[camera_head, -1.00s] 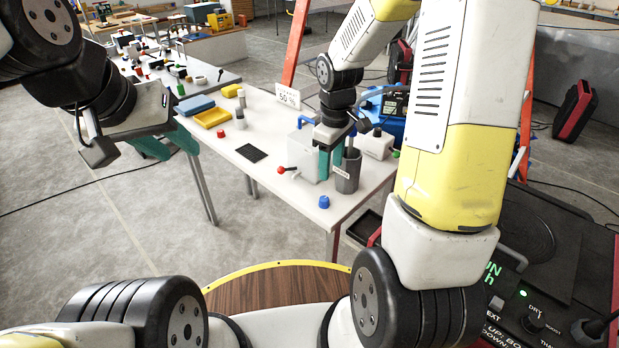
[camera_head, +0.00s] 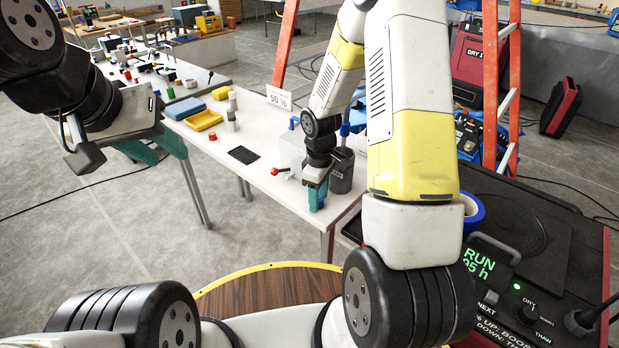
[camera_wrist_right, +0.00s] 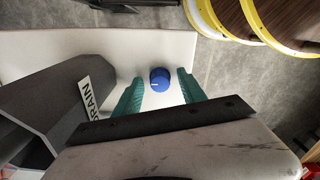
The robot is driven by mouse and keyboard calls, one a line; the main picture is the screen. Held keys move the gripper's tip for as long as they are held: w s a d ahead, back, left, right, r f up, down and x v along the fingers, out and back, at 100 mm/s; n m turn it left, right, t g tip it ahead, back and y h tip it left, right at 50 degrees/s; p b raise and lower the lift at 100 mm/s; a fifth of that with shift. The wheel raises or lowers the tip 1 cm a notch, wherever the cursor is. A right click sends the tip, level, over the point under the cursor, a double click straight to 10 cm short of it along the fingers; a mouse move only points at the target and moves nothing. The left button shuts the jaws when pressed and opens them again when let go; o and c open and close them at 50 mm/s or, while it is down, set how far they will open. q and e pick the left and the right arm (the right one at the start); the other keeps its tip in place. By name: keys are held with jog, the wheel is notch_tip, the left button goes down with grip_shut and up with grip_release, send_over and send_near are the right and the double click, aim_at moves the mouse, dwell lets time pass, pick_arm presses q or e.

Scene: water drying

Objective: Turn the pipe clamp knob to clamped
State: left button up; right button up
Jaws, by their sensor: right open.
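A blue knob (camera_wrist_right: 159,79) with a pale mark on top stands on the white table near its front edge. In the head view only a small part of the knob shows beside the fingers. My right gripper (camera_wrist_right: 158,95) points down at it. Its two green fingers are open, one on each side of the knob, with visible gaps. In the head view the right gripper (camera_head: 316,194) is low over the table's front corner. My left gripper (camera_head: 154,148) is at the left, away from the table items, with its green fingers apart. I cannot read any clamp label.
A dark grey container labelled DRAIN (camera_wrist_right: 90,98) stands close beside the right gripper. A red knob (camera_head: 275,171) and a yellow tray (camera_head: 203,121) are further left on the table. A dark machine with a RUN display (camera_head: 478,265) stands at the right.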

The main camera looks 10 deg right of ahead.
jog(key=shift+c, duration=0.2)
grip_shut()
jog(key=shift+m, duration=0.4)
jog(key=m, duration=0.3)
jog(key=shift+m, duration=0.4)
jog(key=m, duration=0.9)
jog(key=shift+a, duration=0.1)
jog(key=m, duration=0.4)
jog(key=shift+m, duration=0.3)
